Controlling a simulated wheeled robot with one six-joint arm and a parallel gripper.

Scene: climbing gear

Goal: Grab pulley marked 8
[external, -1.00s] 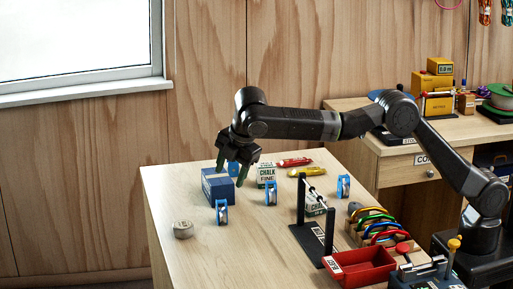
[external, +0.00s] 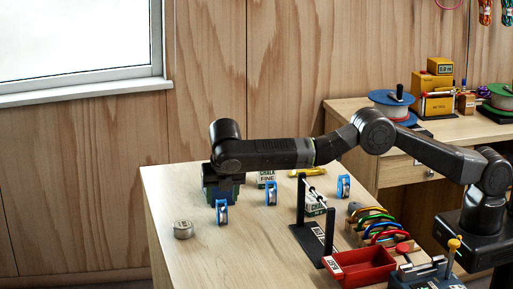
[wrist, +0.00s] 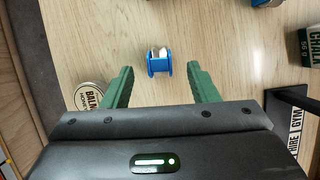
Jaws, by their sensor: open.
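My gripper (external: 222,188) is open and empty, pointing down over the left part of the table. In the wrist view a blue pulley (wrist: 159,66) with a pale wheel sits on the wood between the green fingertips, with clear space on both sides. It appears to be the left pulley (external: 222,212) in the external view, just in front of my gripper. Other blue pulleys stand in the middle (external: 271,193) and farther right (external: 343,187). One is partly cut off at the wrist view's top edge (wrist: 265,2). No number is readable on any pulley.
A round tin (external: 183,229) stands front left. A black stand (external: 312,240), a red tray (external: 360,267) and a rack of coloured gear (external: 373,225) fill the right side.

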